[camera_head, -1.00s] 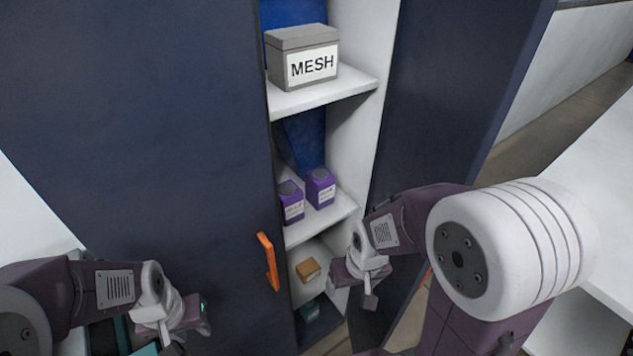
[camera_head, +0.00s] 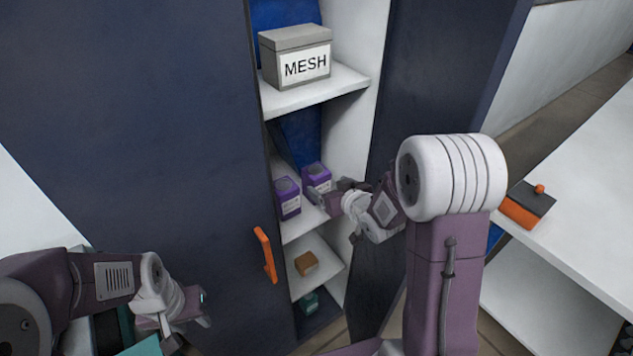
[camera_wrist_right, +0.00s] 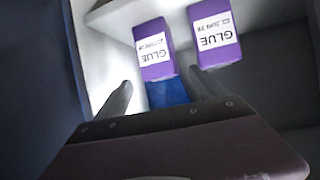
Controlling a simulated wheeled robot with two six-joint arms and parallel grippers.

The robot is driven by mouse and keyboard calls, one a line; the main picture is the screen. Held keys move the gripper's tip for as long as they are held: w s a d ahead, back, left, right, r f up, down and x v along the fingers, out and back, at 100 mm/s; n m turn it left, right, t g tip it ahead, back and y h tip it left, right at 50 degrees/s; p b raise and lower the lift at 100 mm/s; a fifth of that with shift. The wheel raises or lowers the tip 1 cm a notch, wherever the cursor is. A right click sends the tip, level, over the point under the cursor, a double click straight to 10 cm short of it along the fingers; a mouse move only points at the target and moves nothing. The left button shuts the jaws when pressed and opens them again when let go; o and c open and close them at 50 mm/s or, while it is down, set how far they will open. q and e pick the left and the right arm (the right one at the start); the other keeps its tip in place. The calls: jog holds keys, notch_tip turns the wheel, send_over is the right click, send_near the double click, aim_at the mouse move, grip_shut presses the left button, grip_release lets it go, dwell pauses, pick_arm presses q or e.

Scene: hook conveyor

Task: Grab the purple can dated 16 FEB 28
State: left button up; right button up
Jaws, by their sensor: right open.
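Two purple cans with white labels stand on the middle shelf of the cabinet, one at left (camera_head: 287,198) and one at right (camera_head: 316,177). In the right wrist view both labels read GLUE upside down, on the left can (camera_wrist_right: 153,50) and the right can (camera_wrist_right: 215,36). My right gripper (camera_head: 322,198) is at the shelf in front of the cans. In its wrist view the fingers (camera_wrist_right: 163,92) are apart with nothing between them. My left gripper (camera_head: 203,308) is low at left, its jaws unclear.
A grey MESH box (camera_head: 296,58) stands on the shelf above. A brown box (camera_head: 306,263) and a teal item (camera_head: 309,303) sit lower. The dark door with its orange handle (camera_head: 265,254) is left of the opening. A white counter (camera_head: 590,190) is at right.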

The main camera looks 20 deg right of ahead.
aim_at(321, 180)
jog(key=x, duration=0.3)
jog(key=shift+a, duration=0.2)
jog(key=shift+w+f+p, duration=0.2)
jog(key=shift+w+p, duration=0.1)
jog(key=shift+w, duration=0.15)
jog(key=x, duration=0.2)
jog(key=p+x, duration=0.1)
jog(key=x, duration=0.2)
jog(key=shift+w+d+r, duration=0.1)
jog(key=shift+d, duration=0.1)
jog(key=shift+r, duration=0.1)
jog(key=c, duration=0.8)
grip_shut()
